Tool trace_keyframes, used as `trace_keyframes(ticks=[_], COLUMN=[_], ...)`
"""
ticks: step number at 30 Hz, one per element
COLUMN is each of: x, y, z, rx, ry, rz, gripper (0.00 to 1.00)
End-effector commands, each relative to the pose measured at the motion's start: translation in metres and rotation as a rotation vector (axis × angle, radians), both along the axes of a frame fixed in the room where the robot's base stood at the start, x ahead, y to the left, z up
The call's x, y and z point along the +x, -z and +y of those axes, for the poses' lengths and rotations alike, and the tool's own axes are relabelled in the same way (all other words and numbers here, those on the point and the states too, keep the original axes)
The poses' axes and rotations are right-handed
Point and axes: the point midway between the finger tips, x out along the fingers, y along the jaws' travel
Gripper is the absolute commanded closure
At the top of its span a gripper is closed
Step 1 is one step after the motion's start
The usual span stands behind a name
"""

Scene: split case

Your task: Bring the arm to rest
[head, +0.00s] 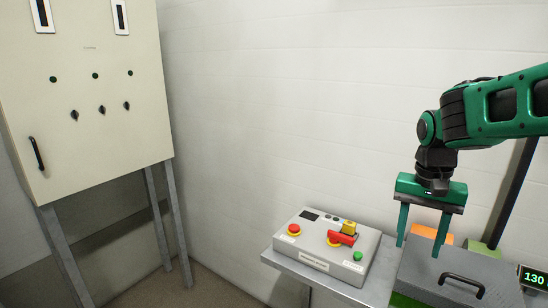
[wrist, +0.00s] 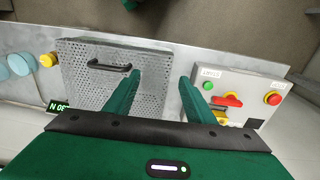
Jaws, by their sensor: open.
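My green arm (head: 505,104) reaches in from the right in the head view. My gripper (head: 418,248) hangs with its fingers pointing down, open and with nothing between the fingers. It is above the left part of a grey case top (head: 480,270) that has a black handle (head: 462,284). In the wrist view my gripper (wrist: 160,78) has one finger over the edge of the perforated case top (wrist: 85,75) and the other over the side of a control box (wrist: 235,95). I cannot tell the exact height of the fingertips.
The control box (head: 330,245) with red and green buttons and a red-yellow switch stands left of my gripper. Orange (head: 428,233) and green (head: 480,248) blocks and a display (head: 533,279) reading 130 are nearby. A cabinet (head: 90,90) stands at left. Floor between is clear.

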Motion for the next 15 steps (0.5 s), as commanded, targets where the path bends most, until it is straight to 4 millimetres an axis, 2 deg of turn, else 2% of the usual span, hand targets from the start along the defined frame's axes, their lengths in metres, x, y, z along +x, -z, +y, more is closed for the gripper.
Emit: trace_keyframes(ticks=[5,9,12,15], x=[-0.058,-0.123,-0.162,-0.19], y=[0.005,0.019,0.031,0.042], z=[-0.042,-0.073,-0.084,-0.089], rx=[-0.007,0.006,0.025,0.043], ry=[0.004,-0.002,-0.013,-0.023], rz=[0.003,0.008,0.007,0.006], gripper=[0.5,0.5,0.5,0.5])
